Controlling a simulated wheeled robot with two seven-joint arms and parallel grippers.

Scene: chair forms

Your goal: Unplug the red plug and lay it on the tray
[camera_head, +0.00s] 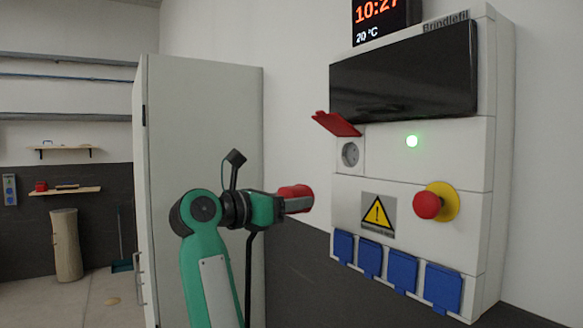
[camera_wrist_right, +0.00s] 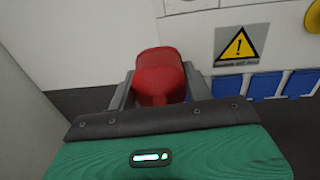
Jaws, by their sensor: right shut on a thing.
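The red plug (camera_head: 295,198) is held in my right gripper (camera_head: 287,202), in the air to the left of the panel and apart from it. In the right wrist view the plug (camera_wrist_right: 160,76) sits between the two grey fingers, which are shut on it. The round socket (camera_head: 350,154) on the panel is empty, and its red lid (camera_head: 336,124) is raised. A dark cord (camera_head: 248,275) hangs below the gripper; its upper end is hidden. I cannot make out a tray in either view. My left gripper is not in view.
The wall panel (camera_head: 410,165) carries a black screen (camera_head: 405,75), a red stop button (camera_head: 427,205), a warning sign (camera_head: 378,212) and several blue socket covers (camera_head: 400,270). A tall grey cabinet (camera_head: 205,120) stands behind my arm. Shelves (camera_head: 65,191) hang at the far left.

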